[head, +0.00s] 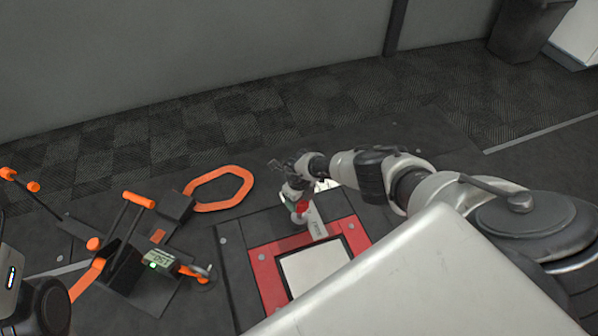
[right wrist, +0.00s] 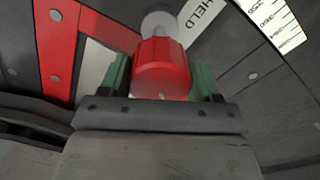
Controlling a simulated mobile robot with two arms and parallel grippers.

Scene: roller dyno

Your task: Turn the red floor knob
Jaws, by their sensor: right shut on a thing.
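The red floor knob (right wrist: 162,68) is a ribbed red cylinder on a pale round base, large in the middle of the right wrist view. My right gripper (right wrist: 163,78) is shut on it, with a green-lined finger on each side. In the head view my right gripper (head: 298,200) reaches down to the knob (head: 301,207) at the top edge of the red-framed panel, and mostly hides it. My left gripper is out of the head view; only a part of my left arm shows at the left edge.
A red frame (head: 268,275) surrounds a pale plate (head: 314,268) beside the knob. A white label strip (right wrist: 207,22) lies by it. Left of the panel stand a black device with orange handles (head: 139,200) and an orange ring (head: 222,171). A dark bin (head: 525,32) stands far right.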

